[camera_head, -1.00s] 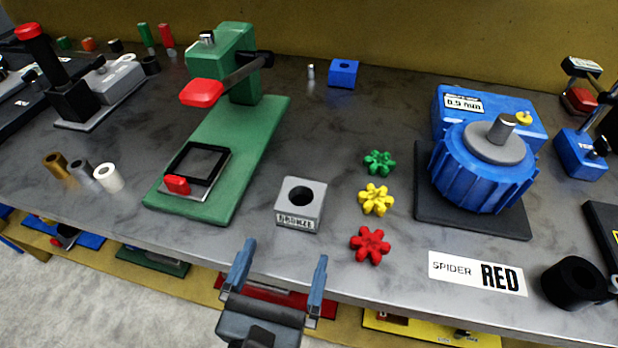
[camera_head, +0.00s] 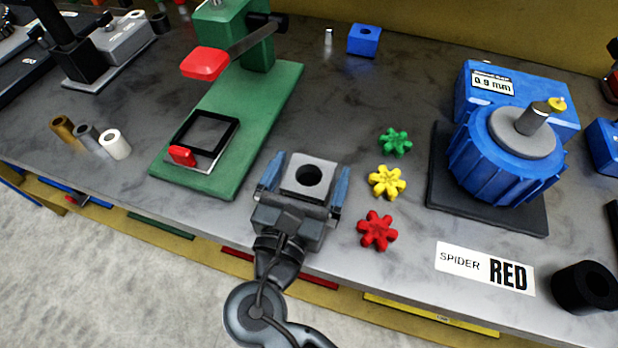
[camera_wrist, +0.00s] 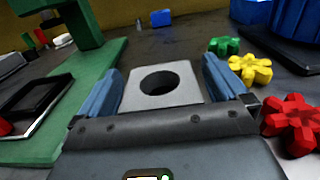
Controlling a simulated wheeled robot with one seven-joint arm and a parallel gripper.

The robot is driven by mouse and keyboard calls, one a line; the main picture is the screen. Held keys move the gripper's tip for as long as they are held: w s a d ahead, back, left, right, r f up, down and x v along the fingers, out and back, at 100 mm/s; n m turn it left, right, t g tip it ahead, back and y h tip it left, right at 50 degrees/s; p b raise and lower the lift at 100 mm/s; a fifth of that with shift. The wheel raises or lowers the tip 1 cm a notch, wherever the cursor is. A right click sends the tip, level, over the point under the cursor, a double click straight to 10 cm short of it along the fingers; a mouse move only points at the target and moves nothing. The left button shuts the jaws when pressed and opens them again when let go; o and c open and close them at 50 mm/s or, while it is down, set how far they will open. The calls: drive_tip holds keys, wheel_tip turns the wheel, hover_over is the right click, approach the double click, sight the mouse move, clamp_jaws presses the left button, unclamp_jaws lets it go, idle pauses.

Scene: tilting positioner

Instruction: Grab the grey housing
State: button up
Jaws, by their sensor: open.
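The grey housing (camera_head: 309,172) is a square block with a round dark hole in its top, standing on the bench near the front edge. In the wrist view the housing (camera_wrist: 180,76) lies between the fingers. My gripper (camera_head: 302,180) is open, with one blue finger on the left side of the housing and one on the right. Small gaps seem to show beside the block; I cannot tell whether a finger touches it. The gripper body hides the housing's front face and lower part.
Green, yellow (camera_head: 387,181) and red (camera_head: 377,230) spiders lie just right of the housing. A green press (camera_head: 240,130) stands to the left. A blue positioner (camera_head: 505,150) stands on the right, near a "SPIDER RED" label (camera_head: 486,268). Bench behind the housing is clear.

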drive_tip(key=shift+c, duration=0.2)
drive_tip(key=c, duration=1.6)
drive_tip(key=shift+r, duration=0.1)
drive_tip(key=shift+c, duration=0.7)
drive_tip(key=shift+r, duration=0.1)
